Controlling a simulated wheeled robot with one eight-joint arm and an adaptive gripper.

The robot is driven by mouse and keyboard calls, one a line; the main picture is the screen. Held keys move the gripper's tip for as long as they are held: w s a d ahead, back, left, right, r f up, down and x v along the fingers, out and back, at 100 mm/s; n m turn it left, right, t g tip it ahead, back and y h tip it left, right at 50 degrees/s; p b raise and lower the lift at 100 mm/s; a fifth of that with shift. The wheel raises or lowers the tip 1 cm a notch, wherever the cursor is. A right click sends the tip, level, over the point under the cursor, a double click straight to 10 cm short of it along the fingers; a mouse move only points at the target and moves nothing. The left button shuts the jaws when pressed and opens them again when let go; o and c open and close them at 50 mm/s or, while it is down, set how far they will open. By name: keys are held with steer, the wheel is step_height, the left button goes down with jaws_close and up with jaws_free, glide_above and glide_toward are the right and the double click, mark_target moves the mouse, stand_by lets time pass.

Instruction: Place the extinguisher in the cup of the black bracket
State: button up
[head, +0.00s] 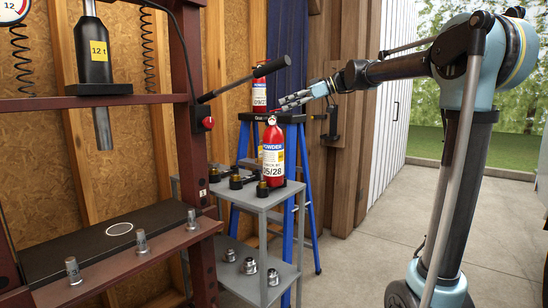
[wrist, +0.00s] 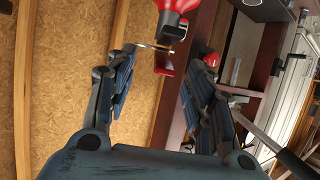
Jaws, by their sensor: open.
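In the head view, one red extinguisher (head: 259,96) with a white date label stands on top of the blue stepladder. A second red extinguisher (head: 273,160), labelled 05/28, stands on the grey cart. The black bracket (head: 332,123) is fixed to the wooden post, right of the ladder. My gripper (head: 284,102) is open, level and pointing left, just right of the ladder-top extinguisher. In the wrist view, my gripper (wrist: 163,92) shows spread fingers with nothing held. A red extinguisher (wrist: 178,5) shows partly at the top edge, its valve beyond the fingers; its body is cut off.
The dark red press (head: 190,120) with its long black lever (head: 245,79) stands at left; the lever's end comes near the ladder-top extinguisher. The grey cart (head: 262,200) holds black fittings and metal parts. The concrete floor at right is clear.

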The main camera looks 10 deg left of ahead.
mark_target(274, 115)
steer(key=shift+x, duration=0.95)
steer(key=shift+d+f+x, duration=0.1)
steer(key=shift+f+x, duration=0.05)
steer(key=shift+x, duration=0.7)
steer(key=shift+d+f+x, duration=0.1)
steer(key=shift+f+x, duration=0.1)
steer(key=shift+x, duration=0.65)
steer(key=shift+f+x, duration=0.15)
steer(key=shift+x, duration=0.7)
steer(key=shift+w, duration=0.1)
steer(key=shift+c, duration=0.5)
jaws_close()
